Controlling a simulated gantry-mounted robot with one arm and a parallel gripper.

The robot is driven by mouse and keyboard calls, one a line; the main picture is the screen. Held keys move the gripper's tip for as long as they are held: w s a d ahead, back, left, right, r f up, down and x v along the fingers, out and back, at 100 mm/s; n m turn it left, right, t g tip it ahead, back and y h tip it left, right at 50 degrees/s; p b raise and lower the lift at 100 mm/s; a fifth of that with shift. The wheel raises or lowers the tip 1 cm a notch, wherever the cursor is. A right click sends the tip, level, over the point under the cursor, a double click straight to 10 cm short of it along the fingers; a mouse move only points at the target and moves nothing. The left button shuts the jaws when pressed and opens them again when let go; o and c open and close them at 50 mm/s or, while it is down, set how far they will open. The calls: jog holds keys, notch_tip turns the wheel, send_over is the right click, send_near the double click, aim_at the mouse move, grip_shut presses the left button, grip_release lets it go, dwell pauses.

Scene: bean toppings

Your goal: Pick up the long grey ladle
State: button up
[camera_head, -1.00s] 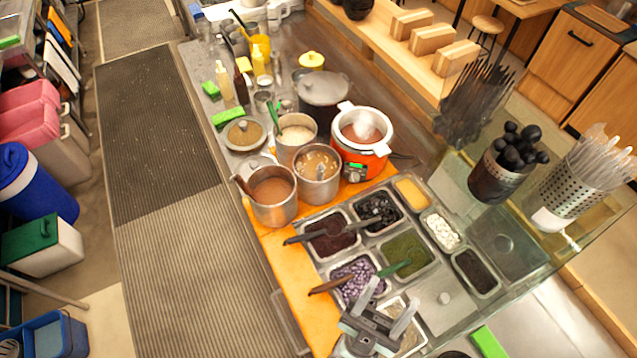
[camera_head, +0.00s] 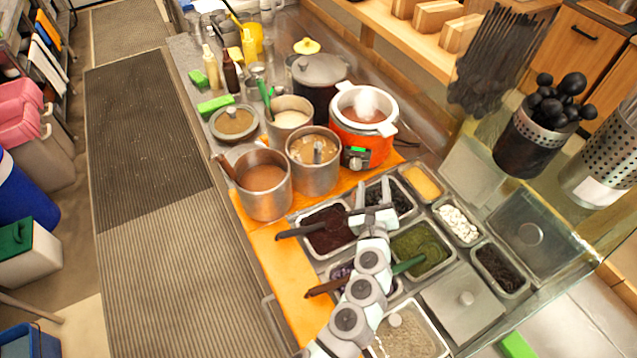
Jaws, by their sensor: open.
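A grey upright handle (camera_head: 317,152), probably the long grey ladle's, stands in the middle steel pot (camera_head: 313,180) of brown contents; its bowl is hidden. My gripper (camera_head: 373,196) is open and empty over the topping trays. Its fingers point away from my arm, toward the orange cooker. It is below and to the right of the handle in the picture, apart from it. My arm hides part of the trays.
A steel pot with a brown handle (camera_head: 264,204) stands left of the middle pot. A white-contents pot (camera_head: 290,130) is behind it, and the orange cooker (camera_head: 365,149) is to its right. Tray handles stick out, one dark (camera_head: 300,230), one green (camera_head: 408,264).

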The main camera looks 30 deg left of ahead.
aim_at(321, 155)
jog(key=a+r+g+y+b, duration=0.1)
jog(key=a+y, duration=0.1)
jog(key=a, duration=0.3)
jog(key=a+r+g+y, duration=0.1)
jog(key=a+y, duration=0.1)
jog(key=a, duration=0.3)
jog(key=a+r+g+y+b, duration=0.1)
jog(key=a+r+y, duration=0.1)
jog(key=a, duration=0.3)
jog(key=shift+s+a+g+y+b, duration=0.2)
jog(key=shift+a+g+y+b, duration=0.1)
jog(key=shift+g+y, duration=0.15)
jog(key=x, duration=0.4)
jog(key=shift+w+a+b, duration=0.1)
jog(key=shift+a+b, duration=0.3)
grip_shut()
